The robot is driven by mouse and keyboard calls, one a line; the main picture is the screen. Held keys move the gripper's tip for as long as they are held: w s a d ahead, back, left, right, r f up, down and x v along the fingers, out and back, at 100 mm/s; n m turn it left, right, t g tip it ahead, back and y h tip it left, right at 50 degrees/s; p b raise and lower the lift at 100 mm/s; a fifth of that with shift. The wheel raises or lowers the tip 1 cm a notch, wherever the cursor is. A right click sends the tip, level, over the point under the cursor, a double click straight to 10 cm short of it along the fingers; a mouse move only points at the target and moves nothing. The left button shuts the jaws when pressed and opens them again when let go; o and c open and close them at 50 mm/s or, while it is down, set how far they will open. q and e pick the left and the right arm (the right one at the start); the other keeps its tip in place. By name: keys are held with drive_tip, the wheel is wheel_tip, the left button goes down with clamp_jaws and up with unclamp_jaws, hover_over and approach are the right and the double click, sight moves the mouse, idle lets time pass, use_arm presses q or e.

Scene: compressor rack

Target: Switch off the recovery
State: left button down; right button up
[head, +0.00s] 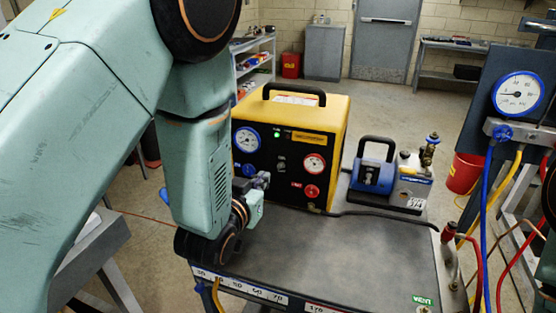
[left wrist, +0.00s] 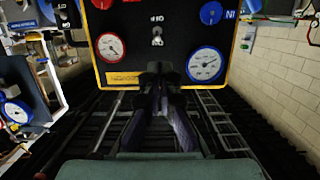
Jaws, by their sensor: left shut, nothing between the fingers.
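The recovery machine (head: 343,130) is a yellow box with a black front panel, standing on the grey bench top. Its panel has a blue-rimmed gauge (head: 247,139), a red-rimmed gauge (head: 315,164), a lit green lamp (head: 276,133) and a small toggle switch (head: 281,163) between the gauges. In the left wrist view the panel is upside down, with the switch (left wrist: 157,31) near the top middle. My left gripper (head: 262,180) is in front of the panel, shut and empty. Its fingertips (left wrist: 160,69) point toward the panel below the switch in that picture, seemingly apart from it. The switch's position is too small to tell.
A blue-and-grey pump (head: 372,177) with a black handle stands right of the machine. A dark hose (head: 385,213) lies on the bench top (head: 330,250), whose front is clear. At right are a gauge panel (head: 518,92) and hanging blue, yellow and red hoses.

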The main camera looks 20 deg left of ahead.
sight(280, 166)
use_arm(q)
drive_tip(key=x, duration=0.9)
drive_tip(key=shift+w+d+r, duration=0.2)
drive_tip(key=shift+d+r, duration=0.05)
drive_tip(key=shift+r, duration=0.15)
drive_tip(key=shift+w+a, duration=0.1)
drive_tip(key=shift+w, duration=0.2)
drive_tip(key=shift+w+f, duration=0.1)
drive_tip(key=shift+w, duration=0.05)
